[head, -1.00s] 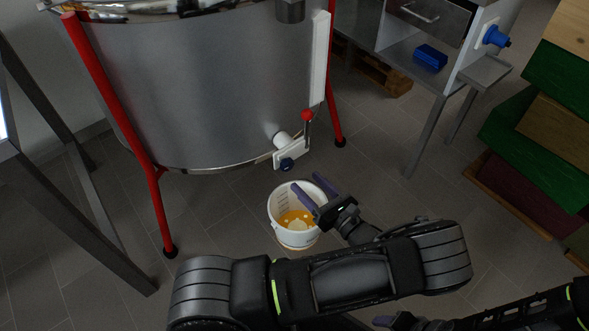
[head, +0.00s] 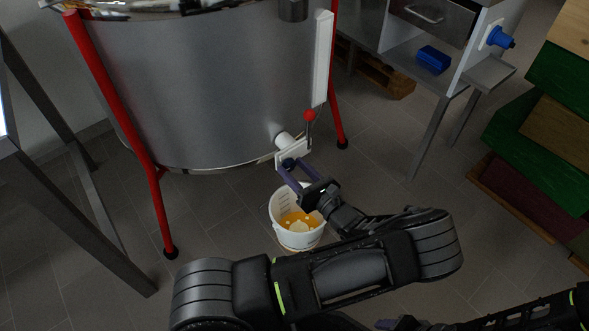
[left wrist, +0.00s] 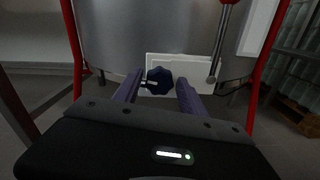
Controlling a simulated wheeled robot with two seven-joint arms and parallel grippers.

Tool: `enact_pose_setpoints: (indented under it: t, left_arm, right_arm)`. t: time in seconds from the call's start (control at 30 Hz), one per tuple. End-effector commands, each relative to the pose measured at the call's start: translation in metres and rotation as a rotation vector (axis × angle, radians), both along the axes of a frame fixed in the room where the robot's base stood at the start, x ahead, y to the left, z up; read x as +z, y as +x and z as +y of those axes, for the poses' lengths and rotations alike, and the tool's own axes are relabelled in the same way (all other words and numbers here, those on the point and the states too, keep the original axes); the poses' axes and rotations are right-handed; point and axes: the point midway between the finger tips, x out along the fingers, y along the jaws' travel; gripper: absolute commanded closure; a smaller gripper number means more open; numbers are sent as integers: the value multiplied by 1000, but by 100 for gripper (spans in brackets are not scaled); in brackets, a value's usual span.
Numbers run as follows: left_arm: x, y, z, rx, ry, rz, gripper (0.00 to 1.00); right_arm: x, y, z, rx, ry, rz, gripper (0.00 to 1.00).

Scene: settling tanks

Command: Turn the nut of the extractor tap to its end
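The extractor (head: 210,90) is a large steel drum on red legs. Its tap (head: 293,150) is a white plate on a short pipe low on the drum, with a red-knobbed lever. The dark blue nut (left wrist: 159,80) sits on the plate and shows between my fingers in the left wrist view; in the head view it is partly hidden by the fingertips. My left gripper (head: 294,168) is open, its purple fingers on either side of the nut, with a gap visible on the right. My right gripper (head: 398,323) shows only in part at the bottom edge of the head view.
A white bucket (head: 281,209) with yellow-orange contents stands on the floor below the tap, under my left gripper. Red legs (head: 125,105) flank the drum. A bench with a blue tap (head: 497,38) and stacked coloured boxes (head: 560,85) stand at the right.

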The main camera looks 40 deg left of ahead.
Motion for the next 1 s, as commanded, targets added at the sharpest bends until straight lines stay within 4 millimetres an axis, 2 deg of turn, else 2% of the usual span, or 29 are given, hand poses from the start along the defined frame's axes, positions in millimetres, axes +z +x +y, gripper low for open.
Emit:
enact_pose_setpoints:
  t: [0.07, 0.57, 1.0]
  left_arm:
    - [0, 0, 0, 0, 0, 0, 59]
    - [0, 0, 0, 0, 0, 0, 100]
    - [1, 0, 0, 0, 13, 47, 100]
  right_arm:
    - [0, 0, 0, 0, 0, 0, 41]
    - [0, 0, 0, 0, 0, 1, 41]
    - [4, -1, 1, 2, 1, 1, 41]
